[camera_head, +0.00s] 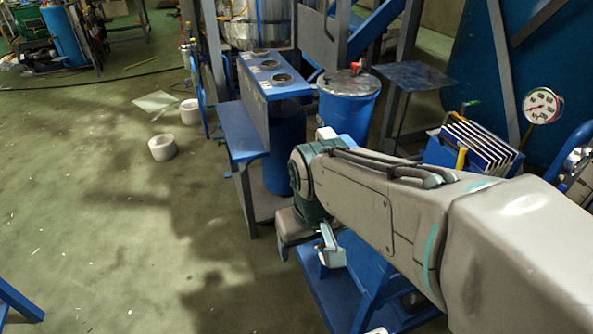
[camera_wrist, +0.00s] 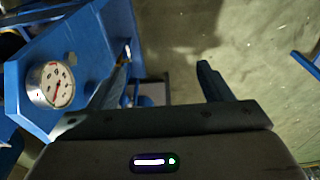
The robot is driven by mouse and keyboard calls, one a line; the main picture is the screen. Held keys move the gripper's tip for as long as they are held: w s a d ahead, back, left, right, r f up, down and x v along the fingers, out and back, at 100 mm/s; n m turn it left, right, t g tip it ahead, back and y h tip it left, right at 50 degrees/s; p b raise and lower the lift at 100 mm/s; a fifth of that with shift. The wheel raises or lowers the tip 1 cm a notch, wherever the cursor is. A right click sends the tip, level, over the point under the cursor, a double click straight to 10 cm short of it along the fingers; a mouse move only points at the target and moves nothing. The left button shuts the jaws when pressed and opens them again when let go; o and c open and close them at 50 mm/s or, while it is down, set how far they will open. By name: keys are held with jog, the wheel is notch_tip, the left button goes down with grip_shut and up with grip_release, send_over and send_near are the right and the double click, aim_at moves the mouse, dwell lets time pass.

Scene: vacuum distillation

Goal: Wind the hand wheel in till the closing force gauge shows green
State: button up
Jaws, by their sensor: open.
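A round white-faced dial gauge (camera_wrist: 50,85) with a red needle sits on a blue structure left of the fingers in that view. In the head view a white dial gauge (camera_head: 541,105) stands at the right; I cannot tell if it is the same one. No green zone can be made out on either dial. I cannot clearly identify the hand wheel.
A blue stand with round openings (camera_head: 270,66) and a blue drum (camera_head: 347,103) stand behind my gripper. A blue rack of plates (camera_head: 477,142) is at the right. White pots (camera_head: 162,147) lie on the floor. The green floor at the left is mostly clear.

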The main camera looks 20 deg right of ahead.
jog(key=o, duration=0.4)
jog(key=d+f+n+g+h+b, duration=0.1)
jog(key=f, duration=0.1)
jog(key=w+d+f+n+g+h+b, duration=0.1)
jog(key=f+n+b, duration=0.1)
jog(key=f, duration=0.1)
jog(key=f+n+g+h+b, duration=0.1)
jog(key=f+b, duration=0.1)
jog(key=shift+w+d+f+n, duration=0.25)
jog(key=shift+w+d+n, duration=0.15)
jog(key=w+a+f+n+t+h+b, duration=0.1)
jog(key=w+f+n+h+b, duration=0.4)
jog(key=w+n+h, duration=0.25)
jog(key=w+a+f+n+t+h+b, duration=0.1)
jog(key=w+f+n+h+b, duration=0.45)
jog(key=w+h, duration=0.3)
jog(key=shift+y, duration=0.5)
jog(key=d+b, duration=0.1)
jog(key=d, duration=0.3)
jog(key=d+b, duration=0.1)
jog(key=d, duration=0.4)
jog(key=d+b, duration=0.1)
jog(key=d, duration=0.3)
jog(key=shift+w+d+r+b, duration=0.2)
jog(key=shift+w+b, duration=0.05)
jog(key=shift+b, duration=0.1)
jog(key=c, duration=1)
